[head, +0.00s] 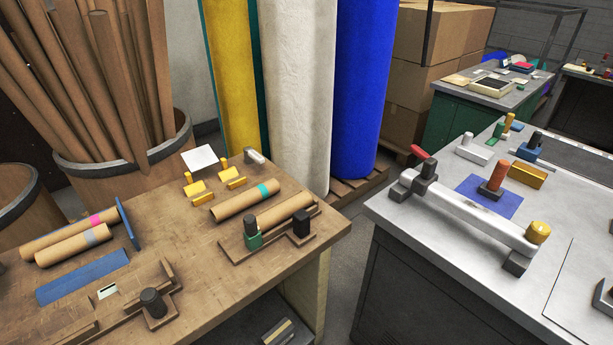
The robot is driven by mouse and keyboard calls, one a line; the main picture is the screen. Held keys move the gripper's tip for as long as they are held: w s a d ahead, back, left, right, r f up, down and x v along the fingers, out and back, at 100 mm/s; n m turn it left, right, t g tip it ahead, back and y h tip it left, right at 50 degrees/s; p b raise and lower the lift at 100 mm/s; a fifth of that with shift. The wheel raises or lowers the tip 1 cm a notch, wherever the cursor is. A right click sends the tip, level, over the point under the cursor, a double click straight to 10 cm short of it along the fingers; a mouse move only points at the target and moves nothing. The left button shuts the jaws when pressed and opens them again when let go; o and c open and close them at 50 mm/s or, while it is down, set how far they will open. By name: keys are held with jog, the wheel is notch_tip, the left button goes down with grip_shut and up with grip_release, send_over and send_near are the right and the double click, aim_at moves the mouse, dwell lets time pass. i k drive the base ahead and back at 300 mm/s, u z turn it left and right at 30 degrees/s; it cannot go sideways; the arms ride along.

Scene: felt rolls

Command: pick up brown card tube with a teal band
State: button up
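The brown card tube with a teal band (245,200) lies on the wooden workbench (190,255), near its right part. It lies tilted in the picture, its right end farther back, with the teal band near that right end. Another plain brown tube (286,215) lies just in front of it, in a wooden holder; I cannot tell whether the two touch. My gripper is not in view.
Yellow blocks (197,188) sit behind the teal-banded tube. A green-based clamp (251,234) stands in front. A gap separates the grey table (400,235).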

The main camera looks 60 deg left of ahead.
aim_at(221, 212)
jog(key=z, duration=0.1)
jog(key=i, duration=0.45)
jog(key=u, duration=3)
jog(key=i, duration=0.95)
jog(key=z, duration=0.2)
jog(key=k, duration=0.85)
jog(key=u, duration=0.05)
